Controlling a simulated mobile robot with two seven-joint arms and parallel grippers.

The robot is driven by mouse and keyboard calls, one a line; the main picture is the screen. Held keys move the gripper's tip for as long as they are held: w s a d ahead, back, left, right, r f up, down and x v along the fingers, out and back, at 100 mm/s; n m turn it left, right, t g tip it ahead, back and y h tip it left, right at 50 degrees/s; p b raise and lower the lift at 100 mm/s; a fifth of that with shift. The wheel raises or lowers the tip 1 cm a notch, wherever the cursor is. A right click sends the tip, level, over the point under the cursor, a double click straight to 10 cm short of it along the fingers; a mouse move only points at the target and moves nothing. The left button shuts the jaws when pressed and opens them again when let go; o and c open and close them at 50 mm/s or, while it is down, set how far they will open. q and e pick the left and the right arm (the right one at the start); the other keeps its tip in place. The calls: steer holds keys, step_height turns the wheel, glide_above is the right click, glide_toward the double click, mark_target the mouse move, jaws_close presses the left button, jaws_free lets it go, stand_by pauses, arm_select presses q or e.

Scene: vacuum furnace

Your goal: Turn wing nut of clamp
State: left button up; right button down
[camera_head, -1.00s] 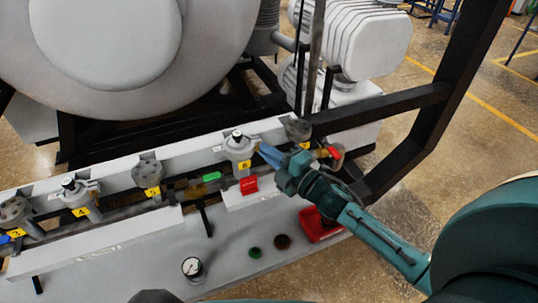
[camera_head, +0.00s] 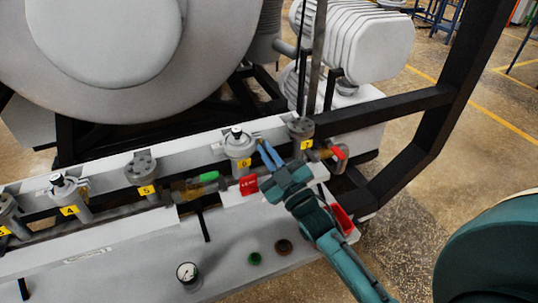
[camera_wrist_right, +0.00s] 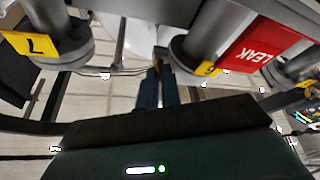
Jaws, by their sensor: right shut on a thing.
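My right gripper (camera_head: 266,146) reaches in from the lower right in the head view. Its blue fingers are close together, with the tips between the number 6 fitting (camera_head: 240,146) and the number 7 fitting (camera_head: 300,130). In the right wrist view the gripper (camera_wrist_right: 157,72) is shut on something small. A small brownish part (camera_wrist_right: 158,64) shows at the tips and may be the wing nut. Its shape is too small to tell, and the clamp body cannot be made out clearly. My left gripper is not in view.
A red LEAK tag (camera_head: 249,185) and a green handle (camera_head: 208,176) are left of the gripper. A red-handled valve (camera_head: 336,154) is to its right. A gauge (camera_head: 187,272) stands on the front panel. A black frame (camera_head: 440,125) rises at the right.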

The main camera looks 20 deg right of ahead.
steer(key=m+h, duration=0.1)
steer(key=m, duration=0.2)
steer(key=m+h, duration=0.2)
steer(key=m, duration=0.1)
steer(key=shift+a+m+t, duration=0.2)
steer(key=shift+m+t, duration=0.1)
steer(key=shift+t, duration=0.1)
steer(key=shift+m+h, duration=0.6)
steer(key=shift+m, duration=0.2)
steer(key=c, duration=1.6)
jaws_free()
steer(key=shift+a, duration=0.1)
steer(key=shift+s+f, duration=0.1)
steer(key=shift+f, duration=0.1)
